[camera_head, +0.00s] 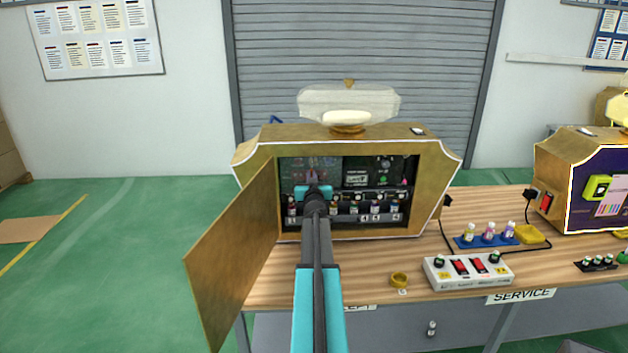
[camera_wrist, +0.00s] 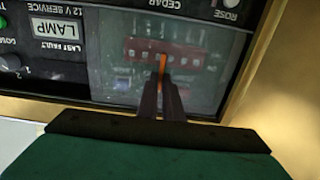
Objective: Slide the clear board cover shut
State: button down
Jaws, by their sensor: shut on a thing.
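The clear board cover (camera_wrist: 105,62) is a greyish see-through panel inside the open machine. In the wrist view a red board (camera_wrist: 200,58) with a row of pale marks shows behind it. In the head view the cover (camera_head: 328,170) shows at the upper left of the machine's opening. My gripper (camera_wrist: 162,88) is shut on the narrow orange tab (camera_wrist: 163,62) at the cover's front. My gripper (camera_head: 314,192) also reaches into the opening in the head view, and my arm hides part of the cover. I cannot tell whether the cover is at the end of its travel.
The machine's gold door (camera_head: 232,255) hangs open to the left of my arm. Several small bottles (camera_head: 375,207) stand in a row below the cover. A LAMP label (camera_wrist: 57,29) and knobs sit beside it. A white switch box (camera_head: 467,270) stands on the wooden table at right.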

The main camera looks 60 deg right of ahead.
jog(key=shift+w+a+b, duration=0.25)
jog(key=shift+w+b, duration=0.05)
jog(key=shift+b, duration=0.05)
jog(key=c, duration=1.9)
grip_release()
jog(key=shift+w+a, duration=0.1)
jog(key=shift+s, duration=0.25)
jog(key=shift+v, duration=6.7)
jog(key=shift+a+f, duration=0.1)
